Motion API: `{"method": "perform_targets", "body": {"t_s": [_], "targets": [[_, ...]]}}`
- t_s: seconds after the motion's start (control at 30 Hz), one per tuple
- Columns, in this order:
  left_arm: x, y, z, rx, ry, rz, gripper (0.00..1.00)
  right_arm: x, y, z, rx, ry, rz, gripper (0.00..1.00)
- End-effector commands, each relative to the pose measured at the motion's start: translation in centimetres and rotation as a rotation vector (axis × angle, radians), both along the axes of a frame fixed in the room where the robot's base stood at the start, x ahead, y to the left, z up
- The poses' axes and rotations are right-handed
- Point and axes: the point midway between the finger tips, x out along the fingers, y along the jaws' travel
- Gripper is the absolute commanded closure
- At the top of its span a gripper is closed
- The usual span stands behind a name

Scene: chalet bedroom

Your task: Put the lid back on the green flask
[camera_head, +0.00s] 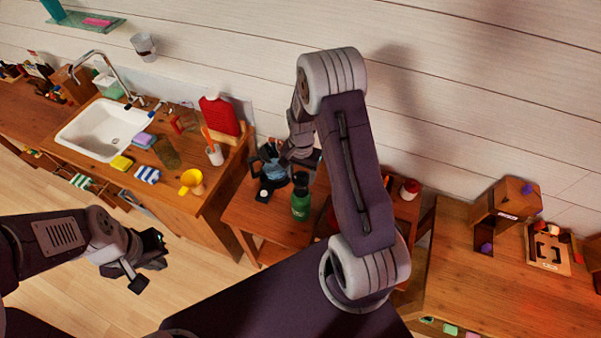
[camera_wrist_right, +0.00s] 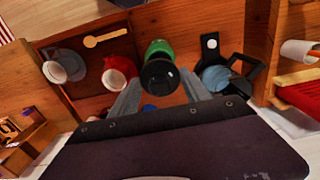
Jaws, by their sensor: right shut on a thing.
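The green flask (camera_head: 301,207) stands on the small wooden table, and its green body also shows in the right wrist view (camera_wrist_right: 157,47). My right gripper (camera_head: 300,168) is over the flask. In the wrist view its fingers are shut around the sides of a round black lid (camera_wrist_right: 160,75), which lines up with the flask's top. I cannot tell whether the lid is seated or just above the neck. My left gripper (camera_head: 150,264) is open and empty over the floor, away from the table.
Beside the flask are a black item with a white dot (camera_wrist_right: 210,42), a blue-grey pot (camera_wrist_right: 215,76), a red cup (camera_wrist_right: 117,73), a grey cup (camera_wrist_right: 66,66) and a wooden spoon (camera_wrist_right: 105,37). A sink counter (camera_head: 205,203) stands left, a wooden desk (camera_head: 470,275) right.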

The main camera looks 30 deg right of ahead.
Motion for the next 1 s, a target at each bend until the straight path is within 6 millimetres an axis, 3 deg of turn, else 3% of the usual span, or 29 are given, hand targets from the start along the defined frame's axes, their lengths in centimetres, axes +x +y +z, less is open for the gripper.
{"method": "perform_targets", "body": {"t_s": [0.43,1.0], "targets": [[0.0,0.0,-4.3,0.000,0.000,0.000,1.00,0.0,0.0,-5.3,0.000,0.001,0.000,0.90],[0.0,0.0,-4.4,0.000,0.000,0.000,1.00,0.0,0.0,-5.5,0.000,0.000,0.000,0.90]]}}
